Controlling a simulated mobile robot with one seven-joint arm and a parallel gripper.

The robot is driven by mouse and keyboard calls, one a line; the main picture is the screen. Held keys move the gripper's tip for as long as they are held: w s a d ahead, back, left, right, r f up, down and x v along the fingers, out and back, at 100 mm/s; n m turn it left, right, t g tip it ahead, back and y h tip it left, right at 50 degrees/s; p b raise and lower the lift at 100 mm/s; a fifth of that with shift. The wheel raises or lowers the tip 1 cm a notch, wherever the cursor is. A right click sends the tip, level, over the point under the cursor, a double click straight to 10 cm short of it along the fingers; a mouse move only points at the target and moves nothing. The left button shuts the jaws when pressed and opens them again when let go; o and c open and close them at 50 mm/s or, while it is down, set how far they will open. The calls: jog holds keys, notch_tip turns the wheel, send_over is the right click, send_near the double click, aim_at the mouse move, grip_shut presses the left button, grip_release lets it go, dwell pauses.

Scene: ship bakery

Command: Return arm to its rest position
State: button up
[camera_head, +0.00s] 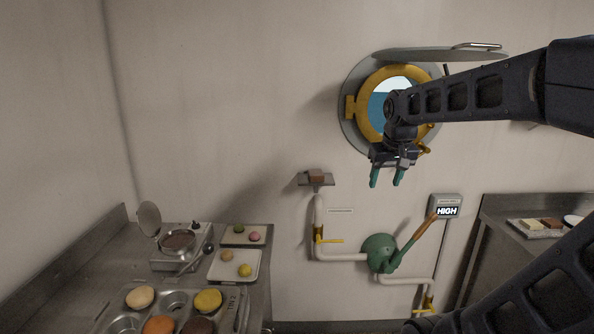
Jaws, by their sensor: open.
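My gripper (387,178) hangs in the air in front of the wall, below and in front of the round porthole. Its two teal fingertips point down and stand apart, with nothing between them. My arm reaches in from the right edge, stretched out to the left across the porthole.
The yellow-rimmed porthole (351,107) has a raised grey cover. Below are a small wall shelf (328,184) with a brown block, white pipes (342,257), a green pump (379,252) and a "HIGH" display (447,211). A left counter holds a muffin tin (232,312) and trays; another counter stands right.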

jog(key=s+d+f+m, duration=0.1)
jog(key=s+d+f, duration=0.3)
jog(key=s, duration=0.5)
jog(key=shift+d+f+t, duration=0.25)
jog(key=shift+f+t, duration=0.05)
jog(key=shift+f, duration=0.55)
jog(key=shift+c, duration=0.4)
